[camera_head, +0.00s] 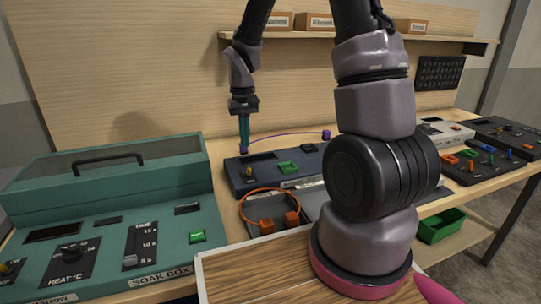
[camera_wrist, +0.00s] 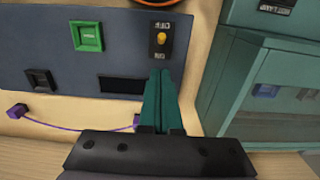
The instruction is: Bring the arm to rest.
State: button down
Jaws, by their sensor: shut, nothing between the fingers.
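My arm reaches over the bench, and my gripper (camera_head: 243,147) points down at the back of the dark blue console (camera_head: 235,182). Its teal fingers are shut together with nothing between them. In the wrist view, the fingertips (camera_wrist: 160,76) lie beside the console's yellow toggle (camera_wrist: 162,38) and dark display (camera_wrist: 122,86); I cannot tell whether they touch the panel. The console also carries a green button (camera_wrist: 87,34) and a black button (camera_wrist: 41,80). A purple cable (camera_head: 285,135) runs behind the console, one end close to the fingers.
A teal soak box (camera_head: 110,165) with a handled lid stands on the left. An orange ring tool (camera_head: 272,205) lies in front of the console. More control boxes (camera_head: 485,160) stand at right. A shelf (camera_head: 310,36) with boxes runs above. A green bin (camera_head: 440,228) sits lower right.

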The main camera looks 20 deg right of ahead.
jog(key=s+d+r+m+t, duration=0.1)
jog(key=s+d+r+t, duration=0.15)
jog(key=r, duration=0.45)
jog(key=s+d+r+m+t, duration=0.1)
jog(key=s+r, duration=0.2)
jog(key=r, duration=0.4)
jog(key=s+d+r+m+t+y, duration=0.2)
jog(key=s+r+t, duration=0.1)
jog(key=s+r, duration=0.8)
jog(key=shift+s+d+r+t, duration=0.2)
jog(key=shift+s+t, duration=0.15)
jog(key=shift+s, duration=0.5)
